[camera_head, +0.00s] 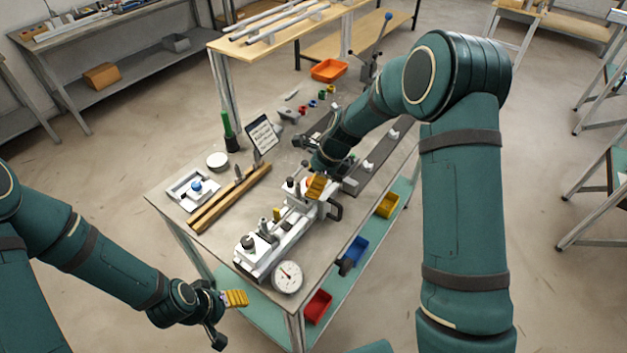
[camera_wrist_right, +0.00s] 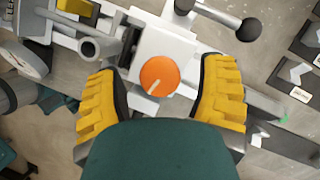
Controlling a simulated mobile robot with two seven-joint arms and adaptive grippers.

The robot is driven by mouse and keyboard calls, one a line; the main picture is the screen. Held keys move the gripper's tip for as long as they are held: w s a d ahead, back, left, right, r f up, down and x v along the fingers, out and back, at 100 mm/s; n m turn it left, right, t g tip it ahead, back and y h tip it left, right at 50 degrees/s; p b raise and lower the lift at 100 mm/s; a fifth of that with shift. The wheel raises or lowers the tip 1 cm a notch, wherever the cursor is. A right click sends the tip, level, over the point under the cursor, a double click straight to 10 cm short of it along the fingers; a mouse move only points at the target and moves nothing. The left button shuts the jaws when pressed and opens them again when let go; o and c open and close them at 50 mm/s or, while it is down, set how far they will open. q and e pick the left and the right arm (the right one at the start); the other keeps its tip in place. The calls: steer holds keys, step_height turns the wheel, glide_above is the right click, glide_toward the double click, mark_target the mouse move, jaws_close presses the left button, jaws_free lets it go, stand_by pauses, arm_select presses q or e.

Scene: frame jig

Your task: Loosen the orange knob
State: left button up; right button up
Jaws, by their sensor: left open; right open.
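The orange knob (camera_wrist_right: 159,76) is round with a pale line on its face. In the right wrist view it sits on a white block (camera_wrist_right: 150,45) of the frame jig. My right gripper (camera_wrist_right: 160,100) is open, its yellow ribbed fingers apart on either side of the knob, not visibly touching it. In the head view the right gripper (camera_head: 318,186) is over the far end of the white jig (camera_head: 272,245), and the knob is mostly hidden there. My left gripper (camera_head: 228,312) is out beside the table's front left, away from the jig, with nothing seen in it.
A round dial gauge (camera_head: 287,277) is at the jig's near end. Wooden bars (camera_head: 230,198), a white fixture with a blue knob (camera_head: 196,187) and a sign (camera_head: 262,135) stand left of the jig. A black-ended lever (camera_wrist_right: 247,30) is close to the right gripper's fingers.

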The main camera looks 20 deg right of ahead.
jaws_close()
steer(key=shift+n, duration=0.7)
steer(key=n+g+p, duration=0.1)
steer(key=n, duration=0.2)
steer(key=shift+g, duration=0.3)
steer(key=n+g, duration=0.1)
steer(key=n, duration=0.3)
steer(key=shift+a+n+g+p, duration=0.1)
steer(key=shift+n+g+p, duration=0.2)
steer(key=shift+g, duration=0.1)
steer(key=n+g, duration=0.1)
steer(key=n, duration=0.1)
steer(key=n+h, duration=0.1)
steer(key=n, duration=0.2)
steer(key=shift+f+g, duration=0.1)
steer(key=shift+g, duration=0.3)
steer(key=n+h, duration=0.1)
steer(key=n, duration=0.1)
steer(key=n+h, duration=0.1)
steer(key=n, duration=0.2)
steer(key=shift+a+g, duration=0.1)
steer(key=shift+g, duration=0.3)
steer(key=shift+f+n, duration=0.1)
steer(key=shift+n, duration=0.3)
